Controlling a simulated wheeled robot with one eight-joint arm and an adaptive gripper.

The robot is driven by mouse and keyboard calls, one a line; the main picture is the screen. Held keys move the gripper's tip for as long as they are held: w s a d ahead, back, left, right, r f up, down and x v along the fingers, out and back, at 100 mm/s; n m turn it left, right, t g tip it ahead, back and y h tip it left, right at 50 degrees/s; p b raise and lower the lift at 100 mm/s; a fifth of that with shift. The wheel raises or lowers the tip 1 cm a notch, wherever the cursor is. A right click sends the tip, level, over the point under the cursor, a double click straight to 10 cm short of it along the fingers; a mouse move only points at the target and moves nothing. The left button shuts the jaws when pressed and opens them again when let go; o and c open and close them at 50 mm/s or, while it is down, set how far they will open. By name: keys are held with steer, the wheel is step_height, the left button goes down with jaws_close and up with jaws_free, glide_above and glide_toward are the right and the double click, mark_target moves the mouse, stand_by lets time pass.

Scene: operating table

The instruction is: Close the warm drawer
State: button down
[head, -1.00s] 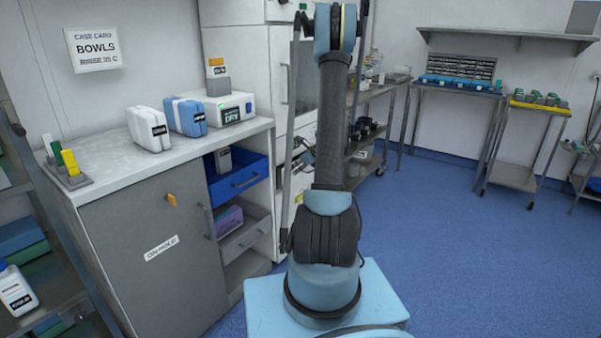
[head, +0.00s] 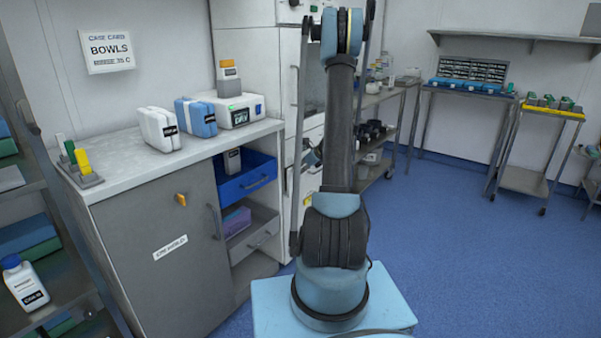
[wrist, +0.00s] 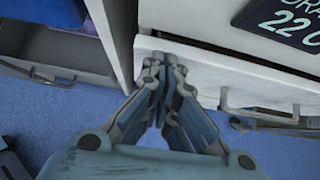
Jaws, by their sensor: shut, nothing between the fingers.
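My gripper (wrist: 160,75) is shut and empty in the wrist view. Its fingertips are close to the lower edge of a white front (wrist: 215,62); I cannot tell whether they touch. No label that reads "warm" is legible, so I cannot tell which drawer is the warm one. A bar handle (wrist: 260,118) shows at the right of the wrist view.
Left of the cabinet, a blue drawer (head: 232,187) and a grey drawer (head: 238,240) under the counter (head: 120,178) stand pulled out. A grey door (head: 150,240) is beside them. A shelf rack (head: 60,270) is at far left.

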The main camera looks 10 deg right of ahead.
steer(key=s+d+f+v, duration=0.1)
steer(key=f+v, duration=0.1)
steer(key=v, duration=1)
steer(key=shift+s+d, duration=0.25)
steer(key=c, duration=2)
jaws_free()
steer(key=shift+d+r, duration=0.2)
steer(key=shift+r, duration=0.05)
steer(key=w+d+f+n+t+y, duration=0.2)
steer(key=w+d+f+n+t, duration=0.15)
steer(key=d+f+n, duration=0.4)
steer(key=w+d+f+n+t+y, duration=0.2)
steer(key=w+d+f+n, duration=0.25)
steer(key=d+n, duration=0.6)
steer(key=x, duration=1.7)
steer(key=shift+s+a+r, duration=0.1)
steer(key=shift+a+r, duration=0.1)
steer(key=shift+r, duration=0.1)
steer(key=shift+g, duration=0.25)
jaws_close()
